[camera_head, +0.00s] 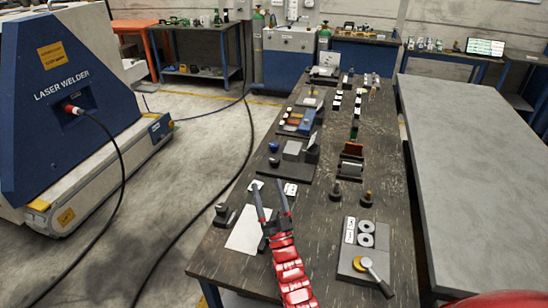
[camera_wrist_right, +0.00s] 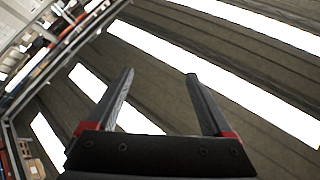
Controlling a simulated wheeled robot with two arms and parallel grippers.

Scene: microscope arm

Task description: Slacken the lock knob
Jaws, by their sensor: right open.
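My right gripper (camera_head: 267,187) is at the end of the red arm over the near left part of the dark bench (camera_head: 315,215). Its two long dark fingers are apart with nothing between them. In the right wrist view the open fingers (camera_wrist_right: 158,76) stand empty against the ceiling and its bright lights. I cannot tell for sure which part is the lock knob. A dark knob-like piece (camera_head: 222,211) sits at the bench's left edge, left of the gripper. Two dark upright pieces (camera_head: 335,189) stand to its right. No microscope arm is clearly recognisable. My left gripper is out of view.
A white sheet (camera_head: 243,232) lies beside the gripper. A grey plate (camera_head: 349,265) with two rings and a yellow-topped lever (camera_head: 375,272) lies at the near right. Several fixtures fill the bench further back. A grey table (camera_head: 470,170) stands right, a laser welder (camera_head: 65,100) left.

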